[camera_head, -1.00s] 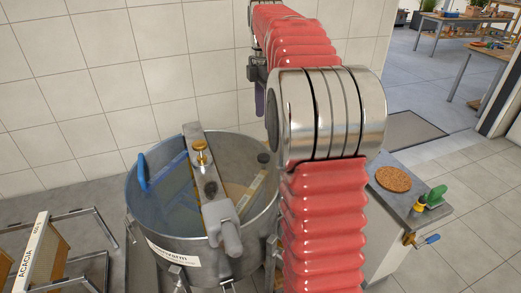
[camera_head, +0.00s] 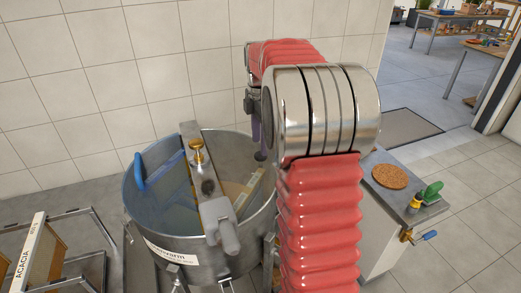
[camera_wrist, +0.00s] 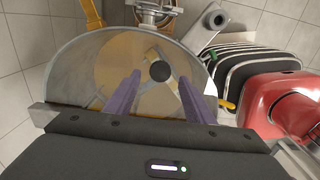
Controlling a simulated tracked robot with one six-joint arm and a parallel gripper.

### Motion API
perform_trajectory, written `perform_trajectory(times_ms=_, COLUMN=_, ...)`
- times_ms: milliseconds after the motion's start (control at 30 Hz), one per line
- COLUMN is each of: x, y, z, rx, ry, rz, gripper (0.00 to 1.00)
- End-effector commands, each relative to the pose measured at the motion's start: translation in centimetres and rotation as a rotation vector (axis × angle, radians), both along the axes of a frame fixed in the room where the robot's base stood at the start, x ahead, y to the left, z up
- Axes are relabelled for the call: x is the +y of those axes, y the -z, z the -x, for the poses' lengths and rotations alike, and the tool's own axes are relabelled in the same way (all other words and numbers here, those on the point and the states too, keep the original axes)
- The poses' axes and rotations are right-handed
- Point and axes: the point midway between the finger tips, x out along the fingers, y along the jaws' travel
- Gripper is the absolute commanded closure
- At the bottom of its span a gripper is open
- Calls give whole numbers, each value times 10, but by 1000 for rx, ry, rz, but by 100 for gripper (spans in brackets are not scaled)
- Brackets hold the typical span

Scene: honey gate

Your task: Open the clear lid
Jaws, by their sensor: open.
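The steel drum (camera_head: 165,220) stands at the left in the head view, with a grey bar (camera_head: 207,185) across its top. A clear, blue-tinted lid half with a blue handle (camera_head: 140,172) covers its left side. On the right half, a dark round knob (camera_wrist: 160,71) shows in the wrist view, apparently on a clear cover; a wooden frame (camera_head: 238,192) lies below it. My gripper (camera_wrist: 160,88) is open and empty, its two purple fingers pointing down either side of the knob in the picture. Whether they touch it I cannot tell. My arm partly hides the gripper in the head view.
A brass knob (camera_head: 197,149) and a grey crank-like part (camera_head: 228,235) stick up along the bar. A rack with a labelled acacia frame (camera_head: 38,255) stands at left. A counter with a cork mat (camera_head: 389,176) is at right. The tiled wall is close behind.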

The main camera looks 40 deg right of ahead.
Motion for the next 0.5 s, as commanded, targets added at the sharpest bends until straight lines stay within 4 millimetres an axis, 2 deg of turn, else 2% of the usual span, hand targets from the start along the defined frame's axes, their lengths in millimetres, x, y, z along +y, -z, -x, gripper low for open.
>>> perform_trajectory(times_ms=33, x=0, y=9, z=1, rx=4, ry=0, rz=-2, gripper=51)
perform_trajectory(times_ms=200, x=0, y=29, z=0, rx=2, ry=0, rz=-1, gripper=51)
perform_trajectory(times_ms=500, x=0, y=39, z=0, rx=0, ry=0, rz=0, gripper=51)
